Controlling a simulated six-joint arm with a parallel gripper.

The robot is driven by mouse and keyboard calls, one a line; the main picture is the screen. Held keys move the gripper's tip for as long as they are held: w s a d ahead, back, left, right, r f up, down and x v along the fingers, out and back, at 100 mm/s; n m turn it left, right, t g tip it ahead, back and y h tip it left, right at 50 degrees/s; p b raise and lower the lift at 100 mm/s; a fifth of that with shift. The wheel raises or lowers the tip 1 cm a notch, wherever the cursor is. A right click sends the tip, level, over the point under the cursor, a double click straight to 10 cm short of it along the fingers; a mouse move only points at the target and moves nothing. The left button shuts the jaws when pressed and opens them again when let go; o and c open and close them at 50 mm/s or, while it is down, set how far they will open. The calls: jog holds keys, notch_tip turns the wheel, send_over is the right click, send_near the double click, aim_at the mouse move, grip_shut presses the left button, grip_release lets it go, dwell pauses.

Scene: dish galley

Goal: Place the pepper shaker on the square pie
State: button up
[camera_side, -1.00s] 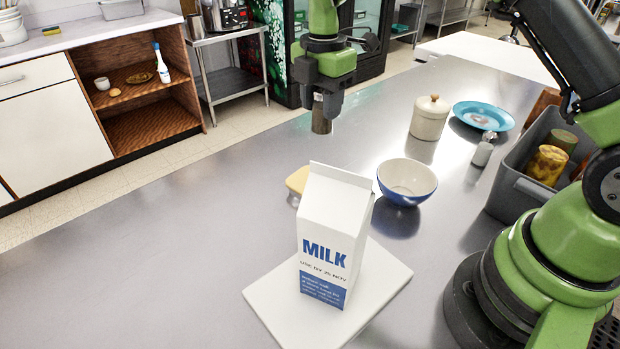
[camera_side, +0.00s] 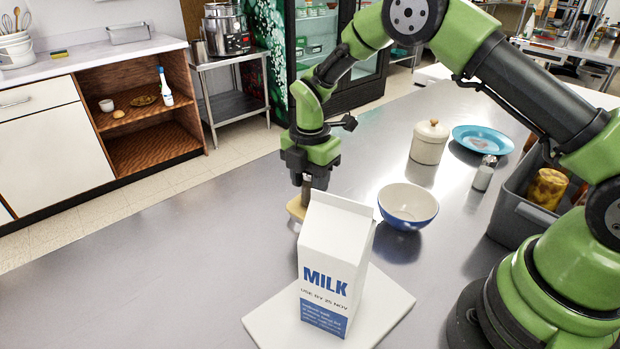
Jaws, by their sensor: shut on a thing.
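My gripper (camera_side: 306,178) is shut on the pepper shaker (camera_side: 305,193), a small dark brownish cylinder held upright and mostly covered by the fingers. The square pie (camera_side: 295,210), pale yellow, lies on the counter behind the milk carton, which hides part of it. The shaker is right over the pie in this view. I cannot tell whether its bottom touches the pie.
A milk carton (camera_side: 332,265) stands on a white board (camera_side: 385,307) in front of the pie. A blue-and-white bowl (camera_side: 408,205) is to the right. A lidded crock (camera_side: 429,143), a blue plate (camera_side: 483,139), a white shaker (camera_side: 484,174) and a grey bin (camera_side: 520,214) stand farther right.

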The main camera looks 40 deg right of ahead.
jog(key=o, duration=1)
jog(key=shift+f, duration=0.15)
